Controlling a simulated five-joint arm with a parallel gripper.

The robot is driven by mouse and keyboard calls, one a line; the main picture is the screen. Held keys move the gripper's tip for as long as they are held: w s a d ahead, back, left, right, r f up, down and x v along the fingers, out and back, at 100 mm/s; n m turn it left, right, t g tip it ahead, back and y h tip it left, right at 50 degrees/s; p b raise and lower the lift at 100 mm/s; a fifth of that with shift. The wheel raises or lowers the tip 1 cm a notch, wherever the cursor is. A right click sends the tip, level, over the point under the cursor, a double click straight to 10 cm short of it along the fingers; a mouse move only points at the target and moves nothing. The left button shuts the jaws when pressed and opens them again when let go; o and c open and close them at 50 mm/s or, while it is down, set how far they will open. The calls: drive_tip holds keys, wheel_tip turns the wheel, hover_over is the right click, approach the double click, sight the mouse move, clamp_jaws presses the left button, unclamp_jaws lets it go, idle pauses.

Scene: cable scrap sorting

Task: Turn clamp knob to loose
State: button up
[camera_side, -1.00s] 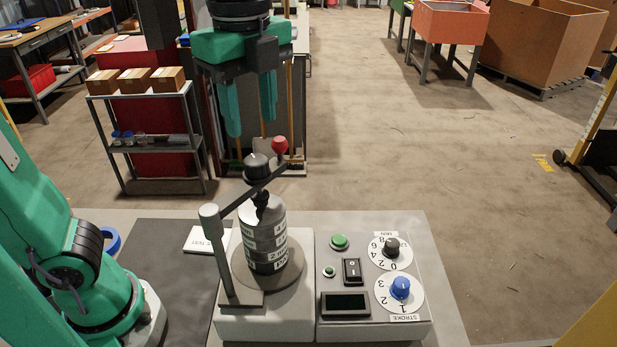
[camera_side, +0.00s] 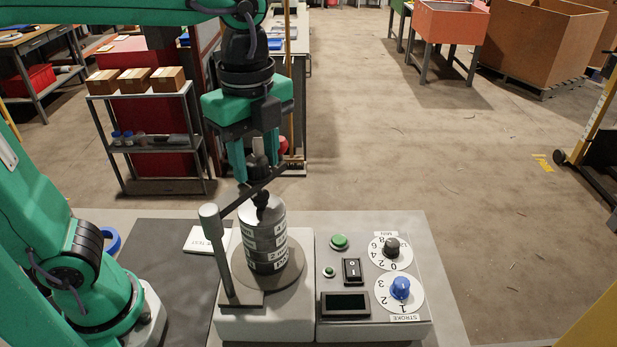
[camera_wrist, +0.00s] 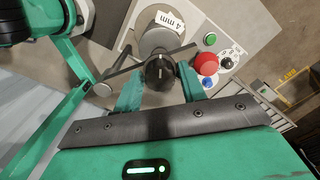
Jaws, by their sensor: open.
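The black clamp knob (camera_side: 258,160) sits at the top of the clamp bar (camera_side: 238,203), above a stack of grey sieves (camera_side: 264,242). In the wrist view the knob (camera_wrist: 159,72) shows a pale pointer line on its top. My gripper (camera_side: 256,170) points down over the knob with its green fingers open. In the wrist view my gripper (camera_wrist: 160,84) has one finger on each side of the knob; I cannot tell whether either touches it. A red ball (camera_wrist: 206,63) is close beside the right finger.
Right of the stack is a control panel with a green button (camera_side: 339,242), a black rocker switch (camera_side: 352,270), a black dial (camera_side: 391,248) and a blue stroke dial (camera_side: 400,288). The clamp post (camera_side: 219,255) stands left of the stack. A shelf with boxes (camera_side: 135,80) stands behind.

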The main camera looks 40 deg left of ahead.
drive_tip(key=c, duration=0.7)
